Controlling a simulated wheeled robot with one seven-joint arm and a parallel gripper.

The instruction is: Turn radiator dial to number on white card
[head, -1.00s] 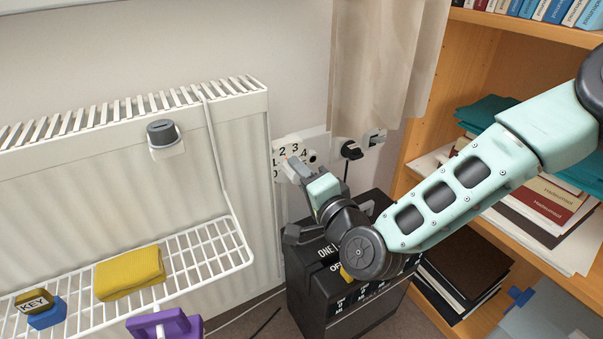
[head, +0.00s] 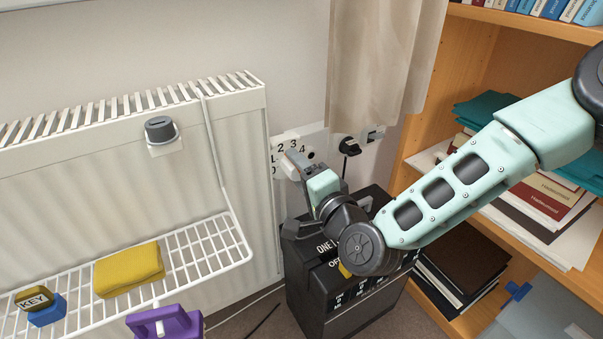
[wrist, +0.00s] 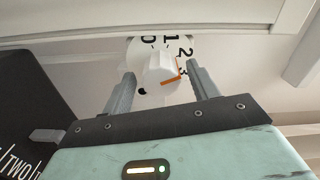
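The radiator dial is a white knob (wrist: 160,68) with an orange edge, on a round plate numbered 0, 1, 2, 3 in the wrist view. The orange edge is on the side by the 2 and 3; I cannot tell the exact setting. My gripper (wrist: 162,76) is open, one finger on each side of the knob with small gaps. In the head view the gripper (head: 294,164) is at the numbered plate (head: 287,146) and hides most of the knob. A white square (head: 165,148) hangs below a grey round piece on the radiator; no number is readable on it.
The white radiator (head: 100,180) with a wire rack (head: 200,250) is on the left. A black box (head: 340,280) stands below my gripper. A wooden bookshelf (head: 470,70) is at right.

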